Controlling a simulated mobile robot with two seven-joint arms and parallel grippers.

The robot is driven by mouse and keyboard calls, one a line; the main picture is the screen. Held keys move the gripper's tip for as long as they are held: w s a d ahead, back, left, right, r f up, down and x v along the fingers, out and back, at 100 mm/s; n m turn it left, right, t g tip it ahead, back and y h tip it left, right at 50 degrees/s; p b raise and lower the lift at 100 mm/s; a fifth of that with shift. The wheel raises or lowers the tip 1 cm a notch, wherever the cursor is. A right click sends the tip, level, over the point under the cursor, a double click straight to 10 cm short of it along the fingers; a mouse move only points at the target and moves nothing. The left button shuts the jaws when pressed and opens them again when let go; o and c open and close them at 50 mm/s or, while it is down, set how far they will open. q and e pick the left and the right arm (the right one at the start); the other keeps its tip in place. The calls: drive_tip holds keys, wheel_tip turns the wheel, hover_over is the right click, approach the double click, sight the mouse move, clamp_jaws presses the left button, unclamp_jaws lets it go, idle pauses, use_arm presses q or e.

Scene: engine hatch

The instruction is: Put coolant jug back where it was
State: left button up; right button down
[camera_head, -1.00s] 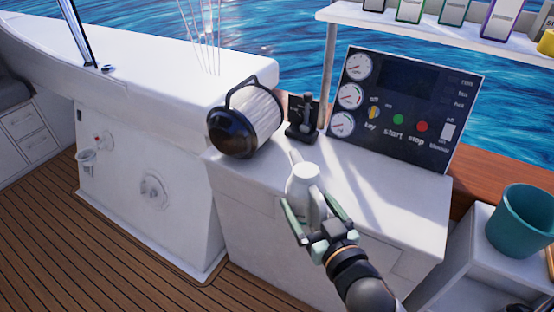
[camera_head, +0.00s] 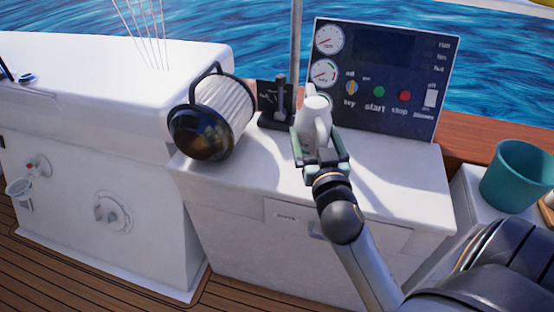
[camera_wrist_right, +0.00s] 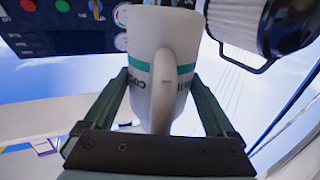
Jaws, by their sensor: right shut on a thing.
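The coolant jug (camera_head: 314,122) is white with a spout and a side handle. My right gripper (camera_head: 320,148) is shut on it, in front of the control panel over the white console top. In the right wrist view the jug (camera_wrist_right: 165,60) stands between the two green fingers of the gripper (camera_wrist_right: 160,105), with its handle toward the camera and a teal band with partly hidden lettering. The head view does not show clearly whether the jug's base touches the console. My left gripper is not in view.
A teal bucket (camera_head: 518,177) is at the right. The console top (camera_head: 390,185) is clear right of the jug.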

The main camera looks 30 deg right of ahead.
drive_tip(key=w+f+b, duration=0.1)
drive_tip(key=w+f, duration=0.2)
drive_tip(key=w, duration=0.1)
drive_tip(key=w+f+b, duration=0.1)
drive_tip(key=w+f, duration=0.3)
drive_tip(key=w+a+f+b, duration=0.1)
drive_tip(key=w+f, duration=0.3)
drive_tip(key=shift+w+f, duration=0.2)
drive_tip(key=shift+w, duration=0.1)
drive_tip(key=shift+d+f, duration=0.1)
drive_tip(key=shift+f, duration=0.15)
use_arm(q)
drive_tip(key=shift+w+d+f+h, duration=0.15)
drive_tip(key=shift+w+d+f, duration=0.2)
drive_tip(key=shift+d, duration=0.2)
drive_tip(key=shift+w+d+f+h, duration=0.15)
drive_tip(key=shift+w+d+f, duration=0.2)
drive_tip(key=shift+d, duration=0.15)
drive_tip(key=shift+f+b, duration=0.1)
drive_tip(key=shift+b, duration=0.2)
use_arm(e)
drive_tip(key=shift+f, duration=0.1)
